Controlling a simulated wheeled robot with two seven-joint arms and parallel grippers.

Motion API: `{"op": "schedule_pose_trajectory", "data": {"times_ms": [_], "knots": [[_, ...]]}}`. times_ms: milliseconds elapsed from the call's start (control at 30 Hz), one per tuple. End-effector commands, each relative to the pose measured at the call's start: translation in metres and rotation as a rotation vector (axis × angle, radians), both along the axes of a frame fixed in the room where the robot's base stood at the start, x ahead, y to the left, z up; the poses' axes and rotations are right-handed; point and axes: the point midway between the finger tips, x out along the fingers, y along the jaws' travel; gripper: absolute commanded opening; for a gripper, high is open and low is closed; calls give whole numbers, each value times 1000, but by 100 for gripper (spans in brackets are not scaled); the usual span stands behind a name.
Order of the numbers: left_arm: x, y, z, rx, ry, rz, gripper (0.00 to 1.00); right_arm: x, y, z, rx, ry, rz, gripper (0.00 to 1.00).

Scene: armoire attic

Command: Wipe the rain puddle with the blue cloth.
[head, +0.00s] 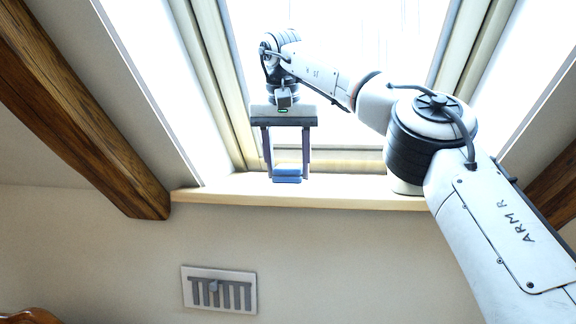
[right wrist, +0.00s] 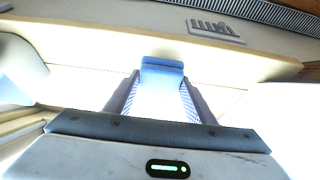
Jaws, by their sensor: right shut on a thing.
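My right gripper (head: 287,179) points down over the window sill, with its two fingers on either side of the blue cloth (head: 287,173). It is shut on the cloth, a small folded blue block at the fingertips. In the right wrist view, the cloth (right wrist: 162,68) lies between the ends of the fingers, over the pale sill (right wrist: 100,45). The cloth is at the sill's surface in the head view; I cannot tell whether it touches. I cannot make out a puddle on the bright sill in either view. My left gripper is not in view.
The sill (head: 345,190) runs along the bottom of a bright skylight (head: 340,60). A dark wooden beam (head: 75,120) slopes down at the left. A wall vent with a grey slider (head: 219,290) is below the sill. Brown wood (head: 30,316) shows at the lower left.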

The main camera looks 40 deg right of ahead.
Motion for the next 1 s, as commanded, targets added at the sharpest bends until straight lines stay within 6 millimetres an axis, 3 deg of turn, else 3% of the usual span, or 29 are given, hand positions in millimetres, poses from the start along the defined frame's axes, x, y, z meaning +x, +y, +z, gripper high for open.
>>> {"op": "schedule_pose_trajectory", "data": {"times_ms": [1000], "knots": [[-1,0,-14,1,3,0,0,0,0,-18,-1,-1,0,31]]}}
